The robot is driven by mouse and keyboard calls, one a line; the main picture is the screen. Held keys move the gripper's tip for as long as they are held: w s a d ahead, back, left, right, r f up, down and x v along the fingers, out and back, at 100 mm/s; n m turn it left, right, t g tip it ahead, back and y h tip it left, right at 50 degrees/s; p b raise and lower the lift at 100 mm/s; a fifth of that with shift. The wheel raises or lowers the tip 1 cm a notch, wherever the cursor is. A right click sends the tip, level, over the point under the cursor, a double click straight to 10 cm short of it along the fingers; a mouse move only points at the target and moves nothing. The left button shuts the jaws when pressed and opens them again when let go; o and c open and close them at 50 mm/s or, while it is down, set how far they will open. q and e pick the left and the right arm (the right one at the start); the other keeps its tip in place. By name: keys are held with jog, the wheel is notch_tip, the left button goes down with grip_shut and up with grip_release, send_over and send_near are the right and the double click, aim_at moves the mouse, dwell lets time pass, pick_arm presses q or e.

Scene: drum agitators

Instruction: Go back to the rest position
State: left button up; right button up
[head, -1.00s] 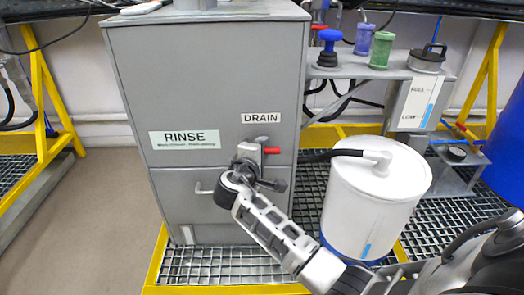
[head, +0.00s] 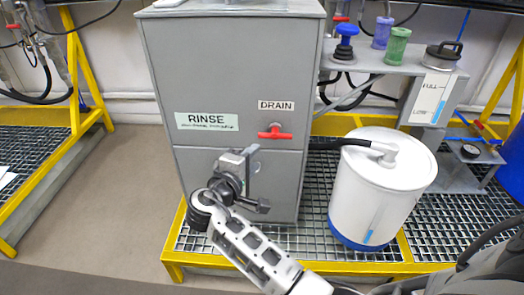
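My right gripper (head: 256,183) is in front of the grey rinse cabinet (head: 237,80), below and left of the red drain valve handle (head: 275,134). Its two fingers are spread apart with nothing between them. The handle lies about level under the DRAIN label (head: 276,105), and the gripper appears clear of it. My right arm comes in from the lower right. My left gripper is not in view.
A white drum (head: 372,195) with a black hose into its lid stands right of the cabinet on a yellow-edged grating (head: 310,245). A grey shelf (head: 365,62) holds purple and green containers and a blue-topped plunger. Open floor (head: 110,195) lies to the left.

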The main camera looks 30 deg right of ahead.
jog(key=shift+s+a, duration=0.25)
jog(key=shift+a, duration=0.15)
